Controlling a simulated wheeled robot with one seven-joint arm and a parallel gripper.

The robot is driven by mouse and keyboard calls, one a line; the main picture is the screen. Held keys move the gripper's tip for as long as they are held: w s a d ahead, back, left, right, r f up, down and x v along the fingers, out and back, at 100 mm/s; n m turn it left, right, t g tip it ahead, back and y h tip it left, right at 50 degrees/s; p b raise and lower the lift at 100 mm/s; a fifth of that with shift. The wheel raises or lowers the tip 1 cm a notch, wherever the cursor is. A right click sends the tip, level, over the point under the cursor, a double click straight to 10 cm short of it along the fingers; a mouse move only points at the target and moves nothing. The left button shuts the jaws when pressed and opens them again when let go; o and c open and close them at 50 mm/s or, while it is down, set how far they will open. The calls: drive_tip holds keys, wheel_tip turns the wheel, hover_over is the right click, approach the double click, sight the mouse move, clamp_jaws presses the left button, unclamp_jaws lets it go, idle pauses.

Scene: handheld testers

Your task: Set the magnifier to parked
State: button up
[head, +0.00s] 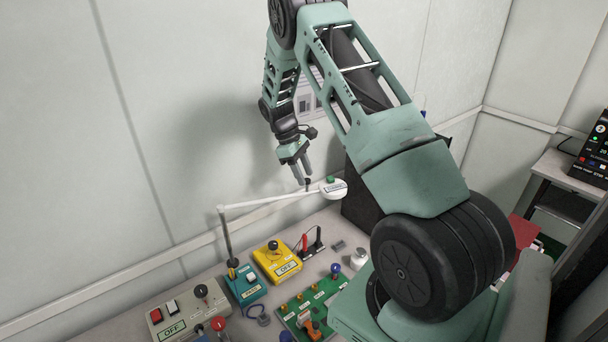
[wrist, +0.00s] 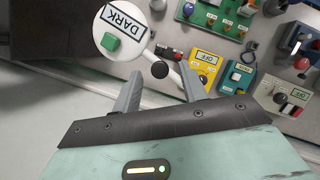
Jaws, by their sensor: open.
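The magnifier has a round white head (head: 333,194) on a thin white arm (head: 262,202), which runs left to a dark post (head: 227,238) rising from the bench. In the wrist view the white head (wrist: 106,36) carries a green button (wrist: 110,43) and a label reading DARK. A black round knob (wrist: 160,69) on the arm shows beside the head. My gripper (head: 303,180) is open and empty just above the arm near the head. In the wrist view my gripper's fingertips (wrist: 161,76) appear on either side of the knob; I cannot tell whether they touch it.
Below are a yellow box (head: 266,257) reading OFF, a teal box (head: 236,291), a grey box (head: 158,318) reading OFF and a green board (head: 296,317). A dark box (head: 358,208) stands right of the magnifier head. The wall (head: 165,150) is close behind my gripper.

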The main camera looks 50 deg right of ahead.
drive_tip(key=b+v, duration=0.2)
drive_tip(key=v, duration=0.4)
drive_tip(key=shift+r, duration=0.4)
drive_tip(key=shift+w+a, duration=0.1)
drive_tip(key=shift+w, duration=0.05)
